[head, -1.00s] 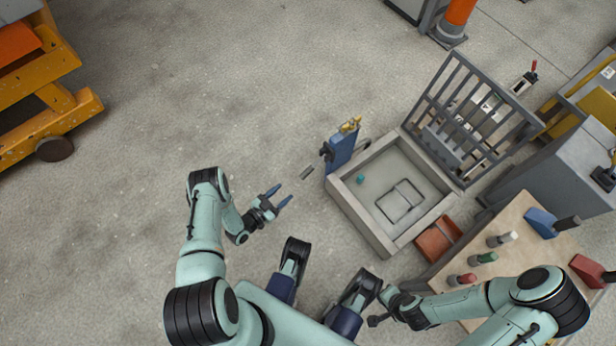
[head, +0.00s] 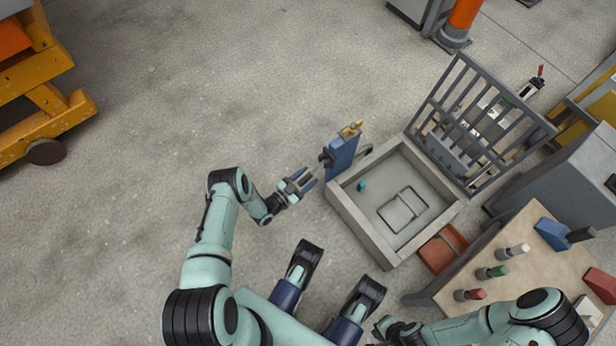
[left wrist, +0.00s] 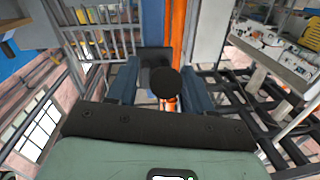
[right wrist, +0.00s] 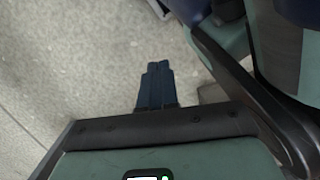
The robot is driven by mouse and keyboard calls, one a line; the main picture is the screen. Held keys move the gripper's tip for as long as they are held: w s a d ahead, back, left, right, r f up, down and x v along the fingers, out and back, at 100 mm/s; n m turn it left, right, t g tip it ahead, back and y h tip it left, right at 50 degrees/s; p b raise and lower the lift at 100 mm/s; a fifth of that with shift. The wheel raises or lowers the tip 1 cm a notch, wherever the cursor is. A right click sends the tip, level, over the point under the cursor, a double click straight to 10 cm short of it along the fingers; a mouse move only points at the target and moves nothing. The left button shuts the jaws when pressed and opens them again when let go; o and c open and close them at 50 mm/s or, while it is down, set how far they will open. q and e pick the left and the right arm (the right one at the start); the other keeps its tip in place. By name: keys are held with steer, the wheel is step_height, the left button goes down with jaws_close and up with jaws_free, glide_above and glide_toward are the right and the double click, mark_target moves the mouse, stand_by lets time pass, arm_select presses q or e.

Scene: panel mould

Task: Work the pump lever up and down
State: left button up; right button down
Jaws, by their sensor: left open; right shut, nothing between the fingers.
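The pump (head: 341,158) is a blue upright body with brass fittings, standing at the left corner of a square tray in the head view. My left gripper (head: 303,180) is open just to the left of the pump. In the left wrist view, the lever's round black end (left wrist: 166,83) lies between the two open fingers (left wrist: 160,88), seen nearly end-on. An orange part shows below it. I cannot tell whether either finger touches it. My right gripper (right wrist: 155,85) is shut and empty over bare floor, far from the pump; its fingers are not clear in the head view.
The grey-rimmed tray (head: 361,224) has an upright barred panel (head: 481,122) at its far right side. A red-brown bin (head: 441,249) and a wooden table (head: 520,279) with several tools stand to the right. A yellow lift (head: 48,101) is far left. The floor between is clear.

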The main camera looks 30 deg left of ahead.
mark_target(306, 178)
arm_select(q)
steer(key=shift+w+d, duration=0.1)
steer(key=shift+w, duration=0.3)
arm_select(e)
steer(key=shift+s+f, duration=0.1)
steer(key=shift+s, duration=0.1)
